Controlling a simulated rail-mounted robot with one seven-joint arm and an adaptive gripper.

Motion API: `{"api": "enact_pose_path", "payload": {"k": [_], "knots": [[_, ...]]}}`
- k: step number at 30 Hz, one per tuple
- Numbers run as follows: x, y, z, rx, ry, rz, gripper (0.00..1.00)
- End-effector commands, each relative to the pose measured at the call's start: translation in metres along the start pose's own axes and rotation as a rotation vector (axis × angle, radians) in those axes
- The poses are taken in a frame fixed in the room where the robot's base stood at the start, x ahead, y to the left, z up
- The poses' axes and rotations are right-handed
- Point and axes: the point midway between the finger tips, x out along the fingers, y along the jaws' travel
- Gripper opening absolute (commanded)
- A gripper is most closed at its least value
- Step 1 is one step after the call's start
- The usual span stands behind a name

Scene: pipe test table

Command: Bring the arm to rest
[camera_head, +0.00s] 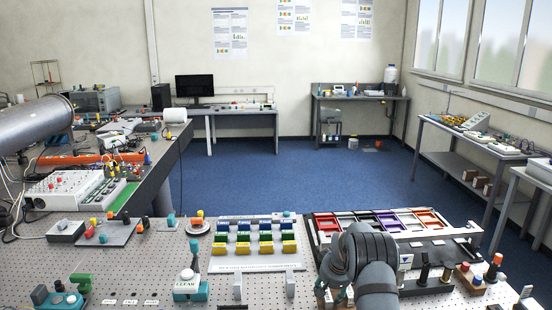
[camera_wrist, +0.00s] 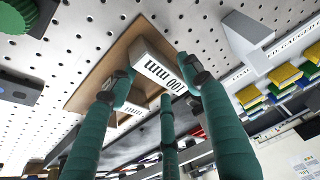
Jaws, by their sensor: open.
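My gripper (camera_wrist: 160,85) has dark green fingers with dark tips and is open in the wrist view. A white block marked "100 mm" (camera_wrist: 160,70) stands between or just beyond the fingertips, over a brown board (camera_wrist: 92,72). I cannot tell whether any finger touches the block. In the head view my arm (camera_head: 368,262) reaches down over the right front of the perforated table (camera_head: 250,296).
A rack of blue, green and yellow blocks (camera_head: 258,240) stands left of my arm. A tray with coloured compartments (camera_head: 385,222) lies behind it. Black-topped pieces (camera_head: 424,272) stand close on the right. A teal-based joystick box (camera_head: 190,285) is at front left.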

Motion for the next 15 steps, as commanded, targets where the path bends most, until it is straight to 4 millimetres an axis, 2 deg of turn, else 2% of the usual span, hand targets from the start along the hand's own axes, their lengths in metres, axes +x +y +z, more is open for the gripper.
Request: {"api": "enact_pose_path", "payload": {"k": [1,2,7,15], "knots": [[0.011,0.0,0.003,0.0,-0.001,0.0,0.49],[0.001,0.0,-0.002,0.0,0.003,0.0,0.49],[-0.013,0.0,-0.008,-0.001,0.004,0.0,0.49],[-0.023,0.0,-0.011,-0.001,0.001,0.0,0.49]]}}
